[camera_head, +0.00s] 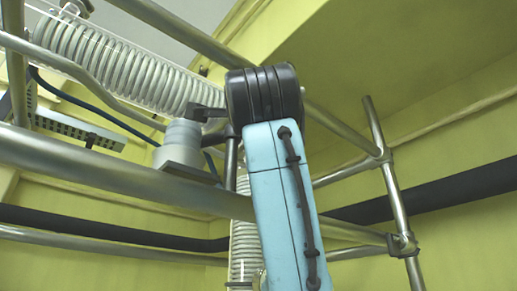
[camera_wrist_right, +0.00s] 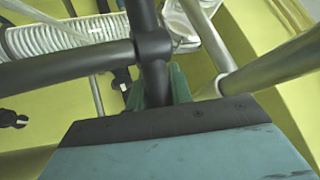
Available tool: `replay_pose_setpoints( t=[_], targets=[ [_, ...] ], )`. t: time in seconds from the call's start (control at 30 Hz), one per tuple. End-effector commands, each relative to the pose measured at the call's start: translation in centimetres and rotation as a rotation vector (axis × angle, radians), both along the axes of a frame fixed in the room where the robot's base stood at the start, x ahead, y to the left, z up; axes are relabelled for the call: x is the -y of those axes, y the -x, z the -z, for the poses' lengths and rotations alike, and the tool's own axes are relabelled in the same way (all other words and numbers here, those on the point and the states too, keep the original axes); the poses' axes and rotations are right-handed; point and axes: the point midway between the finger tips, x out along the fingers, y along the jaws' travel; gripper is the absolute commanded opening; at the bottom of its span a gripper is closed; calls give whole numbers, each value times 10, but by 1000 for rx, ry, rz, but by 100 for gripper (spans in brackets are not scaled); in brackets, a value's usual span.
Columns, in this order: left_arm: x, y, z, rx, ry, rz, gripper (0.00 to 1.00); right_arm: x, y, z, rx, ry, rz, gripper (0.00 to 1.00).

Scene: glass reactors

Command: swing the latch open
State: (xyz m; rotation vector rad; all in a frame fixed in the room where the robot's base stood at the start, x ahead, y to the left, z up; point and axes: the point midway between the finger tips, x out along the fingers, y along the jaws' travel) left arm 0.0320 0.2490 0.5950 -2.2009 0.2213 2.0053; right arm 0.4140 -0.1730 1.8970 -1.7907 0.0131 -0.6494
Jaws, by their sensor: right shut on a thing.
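In the right wrist view, a black T-shaped bar (camera_wrist_right: 152,47) runs down toward the dark front edge of my right gripper (camera_wrist_right: 158,88). A second black arm of it stretches to the left. The green fingers show on both sides of the upright part, and the gripper is shut on this bar. I cannot tell for certain whether the bar is the latch. My left gripper is in neither view.
A glass coil condenser (camera_head: 110,65) lies slanted at the upper left. A grey-white fitting (camera_head: 181,145) stands left of my arm. A metal post (camera_head: 388,180) with clamps stands at the right, before yellow walls.

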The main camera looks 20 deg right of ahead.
Motion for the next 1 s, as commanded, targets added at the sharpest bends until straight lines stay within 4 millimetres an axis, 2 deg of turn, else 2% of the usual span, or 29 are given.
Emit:
replay_pose_setpoints(
  t=[0.63,0.67,0.8,1.0],
  targets=[
    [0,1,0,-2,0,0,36,-5,-1,1,-4,2,41,0],
    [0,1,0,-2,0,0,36,-5,-1,1,-4,2,41,24],
    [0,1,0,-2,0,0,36,-5,-1,1,-2,1,42,42],
    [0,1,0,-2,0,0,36,-5,0,0,-1,0,41,43]
  ],
)
